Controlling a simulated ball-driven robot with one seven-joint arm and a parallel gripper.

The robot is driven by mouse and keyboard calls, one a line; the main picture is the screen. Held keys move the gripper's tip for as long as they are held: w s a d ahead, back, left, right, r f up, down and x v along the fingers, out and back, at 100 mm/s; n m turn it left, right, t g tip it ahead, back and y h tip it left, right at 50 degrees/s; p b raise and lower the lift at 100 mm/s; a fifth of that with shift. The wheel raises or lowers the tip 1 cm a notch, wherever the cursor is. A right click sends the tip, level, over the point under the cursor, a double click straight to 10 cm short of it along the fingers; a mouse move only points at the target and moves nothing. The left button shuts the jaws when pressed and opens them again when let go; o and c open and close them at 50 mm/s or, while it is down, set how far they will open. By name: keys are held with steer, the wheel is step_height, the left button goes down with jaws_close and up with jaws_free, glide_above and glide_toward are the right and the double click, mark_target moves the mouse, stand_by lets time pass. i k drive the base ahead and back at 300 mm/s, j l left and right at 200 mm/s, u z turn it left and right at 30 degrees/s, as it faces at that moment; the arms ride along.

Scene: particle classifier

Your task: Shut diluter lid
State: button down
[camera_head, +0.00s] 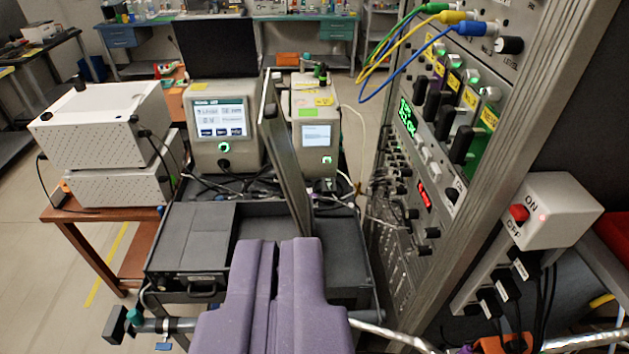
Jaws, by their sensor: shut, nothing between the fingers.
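The diluter (180,275) is a low dark grey box in the middle of the view. Its left part has a flat grey cover (200,235). A grey panel that looks like the diluter lid (288,165) stands up steeply at its right part, seen almost edge-on, so that part looks open. My gripper (277,243), with two purple fingers, is shut and empty. In the picture it lies in front of the diluter, below the raised lid. I see no contact with the lid. The fingers hide part of the diluter's front.
Two instruments with screens (222,125) (317,135) stand behind the diluter. A rack with knobs and cables (430,150) rises close on the right, with a white ON/OFF switch box (550,212). White boxes (100,125) sit on a brown table at left. Open floor shows at far left.

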mark_target(273, 123)
steer(key=i, duration=1)
